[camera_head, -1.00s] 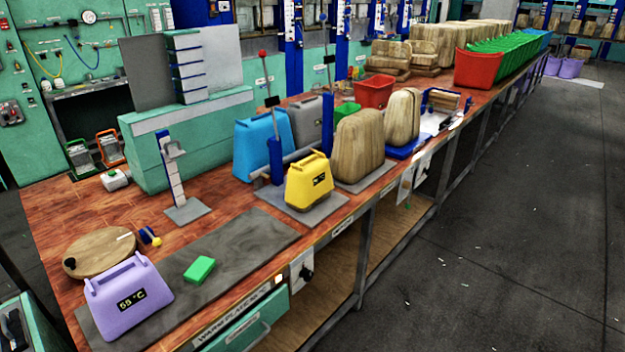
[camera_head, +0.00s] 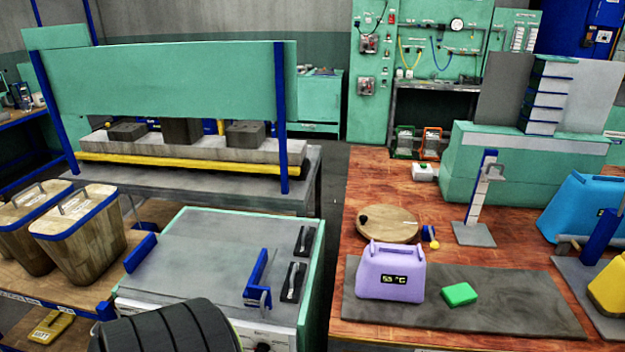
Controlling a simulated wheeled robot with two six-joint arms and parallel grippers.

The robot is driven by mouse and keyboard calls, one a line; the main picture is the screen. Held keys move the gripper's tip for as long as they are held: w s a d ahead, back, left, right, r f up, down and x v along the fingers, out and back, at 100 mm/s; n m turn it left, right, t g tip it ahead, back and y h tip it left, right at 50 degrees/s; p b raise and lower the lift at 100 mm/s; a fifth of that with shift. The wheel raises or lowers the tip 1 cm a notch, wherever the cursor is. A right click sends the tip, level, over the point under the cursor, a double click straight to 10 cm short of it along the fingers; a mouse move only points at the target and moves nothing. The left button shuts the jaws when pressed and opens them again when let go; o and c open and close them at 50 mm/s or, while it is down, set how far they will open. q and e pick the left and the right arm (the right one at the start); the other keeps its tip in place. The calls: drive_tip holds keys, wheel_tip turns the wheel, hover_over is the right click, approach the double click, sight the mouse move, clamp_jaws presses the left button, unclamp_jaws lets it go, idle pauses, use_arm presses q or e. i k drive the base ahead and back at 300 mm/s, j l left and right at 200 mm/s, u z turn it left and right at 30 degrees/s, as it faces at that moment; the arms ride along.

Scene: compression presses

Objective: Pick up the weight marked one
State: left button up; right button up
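I cannot make out a weight marked one in this view. A purple handled block (camera_head: 390,271) with a small dark display reading about 55 °C stands on the dark mat at the right. A blue handled block (camera_head: 578,210) and part of a yellow one (camera_head: 608,288) stand at the right edge. Dark grey blocks (camera_head: 246,134) sit on the pale slab of the press at the back left; I see no marking on them. Neither of my grippers is in view.
A green block (camera_head: 459,294) lies on the dark mat (camera_head: 510,310). A round wooden board (camera_head: 388,224) lies behind. Wooden bins (camera_head: 82,236) stand on the left shelf. A grey-topped cabinet (camera_head: 205,262) stands centre. A black ribbed object (camera_head: 165,335) covers part of the bottom edge.

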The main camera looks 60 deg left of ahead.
sight(292, 289)
drive_tip(key=u, duration=1.9)
